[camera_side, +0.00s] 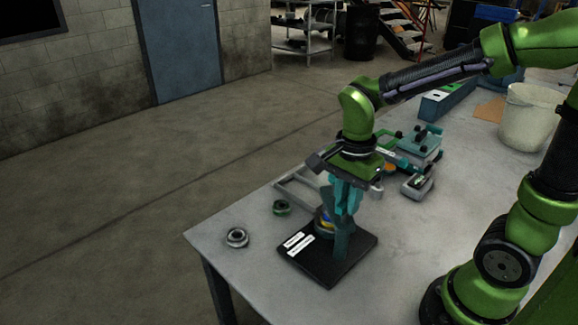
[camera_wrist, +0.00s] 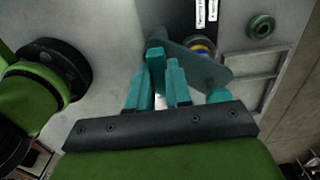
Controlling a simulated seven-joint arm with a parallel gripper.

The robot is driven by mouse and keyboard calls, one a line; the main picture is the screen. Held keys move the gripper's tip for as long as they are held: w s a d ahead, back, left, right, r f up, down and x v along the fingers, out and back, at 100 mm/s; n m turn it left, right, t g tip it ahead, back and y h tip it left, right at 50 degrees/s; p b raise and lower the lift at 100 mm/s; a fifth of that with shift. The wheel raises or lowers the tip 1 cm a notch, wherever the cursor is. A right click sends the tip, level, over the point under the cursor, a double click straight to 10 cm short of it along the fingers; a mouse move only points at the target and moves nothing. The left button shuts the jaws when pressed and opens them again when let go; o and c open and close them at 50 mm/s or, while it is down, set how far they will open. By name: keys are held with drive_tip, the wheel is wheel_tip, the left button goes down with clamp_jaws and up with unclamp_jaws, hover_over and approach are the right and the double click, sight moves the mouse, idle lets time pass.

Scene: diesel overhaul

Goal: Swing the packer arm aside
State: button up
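The packer arm appears to be the flat teal arm (camera_wrist: 205,68) in the wrist view, reaching right to a rounded teal end (camera_wrist: 218,95). It stands over a black base plate (camera_side: 318,273) with two white labels; a teal upright (camera_side: 339,243) shows there in the side view. A round part with blue and yellow (camera_side: 325,221) sits beside the upright, partly covered by the teal arm in the wrist view (camera_wrist: 201,45). My gripper (camera_side: 344,207) points down at the upright, its teal fingers overlapping the teal fixture. The fingers look close together; whether they grip anything is unclear.
Teal-and-grey devices (camera_side: 420,143) and a white bucket (camera_side: 530,115) stand further back. The table's front left is clear.

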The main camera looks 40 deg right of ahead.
clamp_jaws()
drive_tip(key=n, duration=0.3)
drive_tip(key=shift+n, duration=0.8)
drive_tip(key=n, duration=0.3)
drive_tip(key=shift+n, duration=0.8)
